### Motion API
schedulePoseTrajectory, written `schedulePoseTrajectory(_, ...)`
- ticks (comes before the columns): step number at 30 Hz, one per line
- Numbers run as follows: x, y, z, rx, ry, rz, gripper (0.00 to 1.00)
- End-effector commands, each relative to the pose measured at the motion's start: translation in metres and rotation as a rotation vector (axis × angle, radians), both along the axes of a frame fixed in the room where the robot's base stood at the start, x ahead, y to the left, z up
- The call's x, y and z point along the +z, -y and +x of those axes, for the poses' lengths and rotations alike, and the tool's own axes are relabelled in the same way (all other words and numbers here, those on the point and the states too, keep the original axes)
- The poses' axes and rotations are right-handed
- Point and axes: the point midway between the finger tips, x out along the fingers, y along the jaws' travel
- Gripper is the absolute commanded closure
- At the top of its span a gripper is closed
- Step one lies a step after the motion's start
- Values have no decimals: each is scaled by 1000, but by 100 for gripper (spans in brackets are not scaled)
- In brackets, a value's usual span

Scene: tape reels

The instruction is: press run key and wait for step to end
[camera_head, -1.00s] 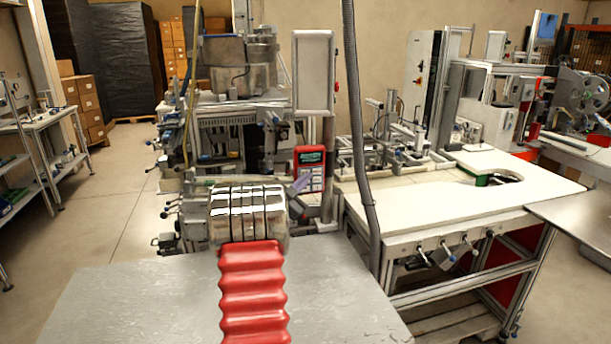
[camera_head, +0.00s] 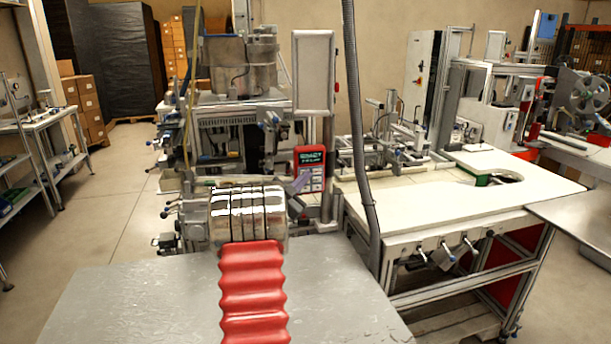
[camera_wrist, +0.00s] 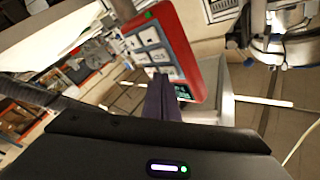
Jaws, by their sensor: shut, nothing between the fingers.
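A red handheld control panel (camera_head: 310,170) with a dark screen and pale keys is mounted by the post behind my arm. The screen (camera_head: 311,158) shows lit text too small to read. In the wrist view the panel (camera_wrist: 165,45) fills the upper middle, with a green light and several white keys. My gripper (camera_head: 301,183) is shut and empty, its dark fingers at the panel's left side. In the wrist view the fingertips (camera_wrist: 165,80) are over the keys nearest the screen. They hide part of the keys, and I cannot tell whether they touch one.
A machine with a metal drum (camera_head: 240,65) stands behind the panel. A grey hose (camera_head: 358,130) hangs to its right, near a white-topped workbench (camera_head: 450,205). Shelving (camera_head: 35,135) and boxes stand at the left, with open floor between.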

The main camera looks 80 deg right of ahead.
Motion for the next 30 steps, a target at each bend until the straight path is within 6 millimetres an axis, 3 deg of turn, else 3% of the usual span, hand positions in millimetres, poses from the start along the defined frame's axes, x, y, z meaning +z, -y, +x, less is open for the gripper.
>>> schedulePoseTrajectory(20,0,3,2,1,0,1,100)
schedulePoseTrajectory(30,0,-7,-4,1,0,1,100)
